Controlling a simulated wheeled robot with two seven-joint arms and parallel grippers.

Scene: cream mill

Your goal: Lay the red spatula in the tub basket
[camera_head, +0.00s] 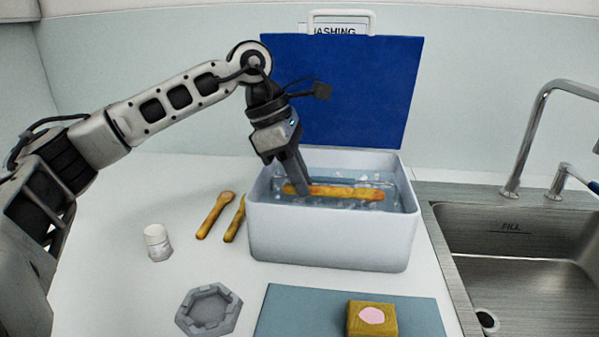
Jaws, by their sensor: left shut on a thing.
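The white tub (330,238) stands on the counter, holding clear, rippled water. The basket inside cannot be made out clearly through the water. A long orange-yellow utensil (345,192) lies level, left to right, within the tub opening at about the water's surface. It looks more orange than red; I take it for the spatula. My left gripper (303,187) points down into the tub and is shut on the utensil near its left end. Whether the utensil touches the basket cannot be told. My right gripper is not in view.
A blue lid or panel (345,90) stands upright behind the tub. Two yellow-brown utensils (215,215) lie left of it, near a small white jar (157,242). A grey hexagonal dish (208,310), a blue-grey mat (420,318) with a block (372,320), and a sink (520,240) surround it.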

